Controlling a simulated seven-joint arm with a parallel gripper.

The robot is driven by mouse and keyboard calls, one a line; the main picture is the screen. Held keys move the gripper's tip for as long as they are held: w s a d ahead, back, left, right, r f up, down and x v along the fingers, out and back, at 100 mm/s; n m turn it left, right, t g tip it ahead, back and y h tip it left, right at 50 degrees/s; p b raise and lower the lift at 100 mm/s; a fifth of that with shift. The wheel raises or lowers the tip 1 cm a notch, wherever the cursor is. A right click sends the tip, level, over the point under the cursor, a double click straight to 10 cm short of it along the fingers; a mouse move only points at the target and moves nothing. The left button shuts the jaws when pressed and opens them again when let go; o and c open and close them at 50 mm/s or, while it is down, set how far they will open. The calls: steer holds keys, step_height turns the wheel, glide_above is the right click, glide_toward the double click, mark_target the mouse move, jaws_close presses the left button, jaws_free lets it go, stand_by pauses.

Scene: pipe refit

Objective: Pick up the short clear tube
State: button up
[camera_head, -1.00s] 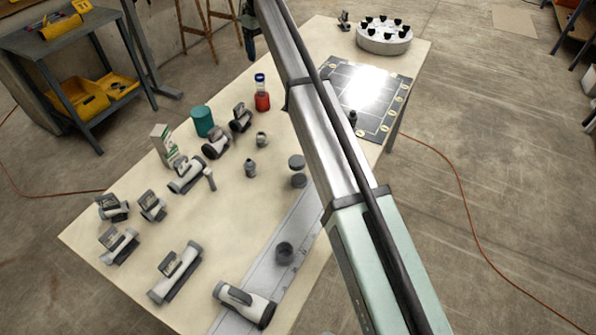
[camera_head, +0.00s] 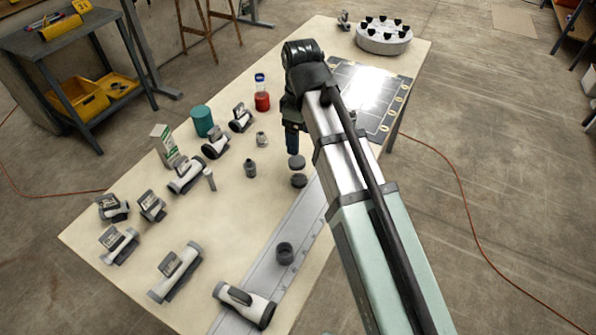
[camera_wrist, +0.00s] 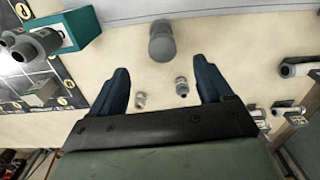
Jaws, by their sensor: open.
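I cannot pick out the short clear tube with certainty in either view. My gripper (camera_wrist: 160,70) is open and empty, its two dark blue fingers spread wide above the table. In the head view my gripper (camera_head: 292,142) points down near the middle of the table, partly hidden by my arm. Two small grey fittings show between and below the fingertips in the wrist view, one on the left (camera_wrist: 140,100) and one on the right (camera_wrist: 181,87). A grey round piece (camera_wrist: 162,42) stands just beyond the fingertips.
White pipe pieces with labels (camera_head: 178,272) lie on the table's left half. A teal cylinder (camera_head: 202,120) and a red bottle (camera_head: 262,100) stand farther back. A dark mat (camera_head: 385,92) and a round grey holder (camera_head: 384,38) are at the far right.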

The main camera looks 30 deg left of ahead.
mark_target(298, 171)
steer(key=shift+f+n, duration=0.15)
steer(key=shift+n, duration=0.25)
steer(key=shift+f, duration=0.4)
steer(key=shift+s+a+f, duration=0.1)
steer(key=shift+f, duration=3.1)
steer(key=shift+s+a+f, duration=0.1)
steer(key=shift+f, duration=3.05)
steer(key=c, duration=1.1)
steer(key=shift+r, duration=0.1)
